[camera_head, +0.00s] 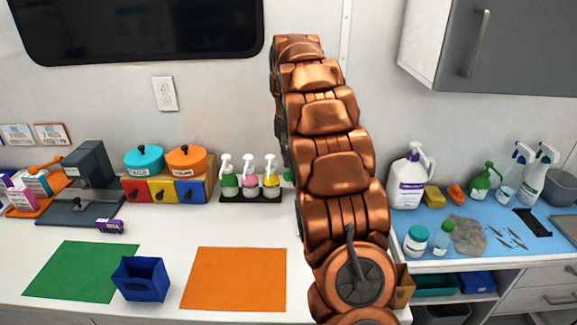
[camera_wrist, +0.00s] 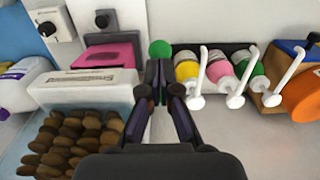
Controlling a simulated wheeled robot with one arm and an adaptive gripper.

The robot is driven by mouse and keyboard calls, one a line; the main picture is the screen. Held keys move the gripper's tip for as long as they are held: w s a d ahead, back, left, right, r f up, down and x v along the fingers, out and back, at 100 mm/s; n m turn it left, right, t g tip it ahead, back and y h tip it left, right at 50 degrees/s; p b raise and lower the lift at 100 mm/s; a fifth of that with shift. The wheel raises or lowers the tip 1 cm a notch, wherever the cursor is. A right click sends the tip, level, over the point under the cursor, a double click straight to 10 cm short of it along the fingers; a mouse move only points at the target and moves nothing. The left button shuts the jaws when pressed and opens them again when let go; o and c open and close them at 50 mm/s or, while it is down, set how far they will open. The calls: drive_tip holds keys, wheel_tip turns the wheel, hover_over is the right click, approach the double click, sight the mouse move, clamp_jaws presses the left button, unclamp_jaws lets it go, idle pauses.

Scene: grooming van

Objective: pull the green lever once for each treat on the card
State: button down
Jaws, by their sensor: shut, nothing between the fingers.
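The green ball knob (camera_wrist: 160,48), which looks like the lever's end, is just beyond my gripper (camera_wrist: 160,88) in the wrist view. My gripper is shut and empty, its tips close below the knob in the picture; I cannot tell whether they touch. A sliver of green (camera_head: 288,175) shows beside my arm in the head view, where my arm hides the gripper and most of the lever area. A pale box (camera_wrist: 85,88) with unreadable print has brown treats (camera_wrist: 65,145) in front of it. I cannot make out a card showing treats.
Pump bottles (camera_head: 250,180) stand in a black tray close to my gripper. A pink block (camera_wrist: 105,54) and a dial box (camera_wrist: 92,18) are near the knob. A blue bin (camera_head: 141,279) stands between green and orange mats. A white jug (camera_head: 409,180) is right of my arm.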

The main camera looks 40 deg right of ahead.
sight(288, 172)
drive_tip(key=shift+f+b, duration=1.65)
drive_tip(key=shift+f, duration=2.15)
drive_tip(key=shift+r, duration=0.1)
drive_tip(key=shift+r+p, duration=1.35)
drive_tip(key=shift+r, duration=2.35)
drive_tip(key=shift+f, duration=0.15)
